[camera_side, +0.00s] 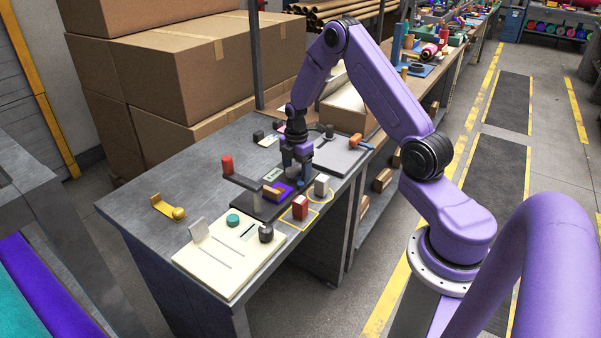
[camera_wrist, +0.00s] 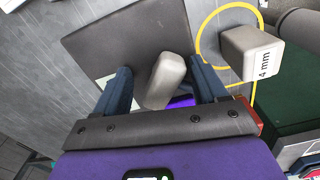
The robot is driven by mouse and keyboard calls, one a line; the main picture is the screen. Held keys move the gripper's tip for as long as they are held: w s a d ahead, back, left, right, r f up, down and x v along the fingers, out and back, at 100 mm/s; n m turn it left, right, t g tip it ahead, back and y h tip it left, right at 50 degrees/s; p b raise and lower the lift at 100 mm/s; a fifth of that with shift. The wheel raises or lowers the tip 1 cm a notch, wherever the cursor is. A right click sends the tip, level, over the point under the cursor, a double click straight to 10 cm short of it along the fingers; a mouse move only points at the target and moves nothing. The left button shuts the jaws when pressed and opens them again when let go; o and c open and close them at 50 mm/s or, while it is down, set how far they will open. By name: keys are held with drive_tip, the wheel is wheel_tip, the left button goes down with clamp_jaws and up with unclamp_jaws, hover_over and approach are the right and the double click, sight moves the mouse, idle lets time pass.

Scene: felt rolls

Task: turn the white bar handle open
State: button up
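The white bar handle (camera_wrist: 165,82) shows in the wrist view as a pale, rounded bar, tilted in the picture. It stands out over a dark plate (camera_wrist: 110,38). My gripper (camera_wrist: 160,82) is open, with one blue finger on each side of the bar. A gap shows at the left finger; the right finger is close to the bar, and I cannot tell if it touches. In the side view my gripper (camera_side: 297,172) points down over the far end of the dark plate (camera_side: 245,203). I cannot make out the handle clearly there.
A grey block marked "4 mm" (camera_wrist: 252,52) stands in a yellow ring, right of my gripper. A red block (camera_side: 300,208) stands in a yellow outline nearby. A cream board (camera_side: 215,262) lies in front; cartons stand behind.

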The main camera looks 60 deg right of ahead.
sight(297, 167)
drive_tip(key=m, duration=0.6)
drive_tip(key=shift+s, duration=0.1)
idle(0.4)
drive_tip(key=c, duration=1.1)
drive_tip(key=n, duration=0.2)
drive_tip(key=shift+d+n, duration=0.15)
drive_tip(key=shift+n, duration=0.25)
drive_tip(key=shift+c, duration=0.3)
drive_tip(key=o, duration=1.1)
drive_tip(key=shift+w+n, duration=0.2)
drive_tip(key=shift+n, duration=0.1)
drive_tip(key=shift+r, duration=0.1)
drive_tip(key=shift+s+r, duration=0.15)
drive_tip(key=shift+r, duration=2.25)
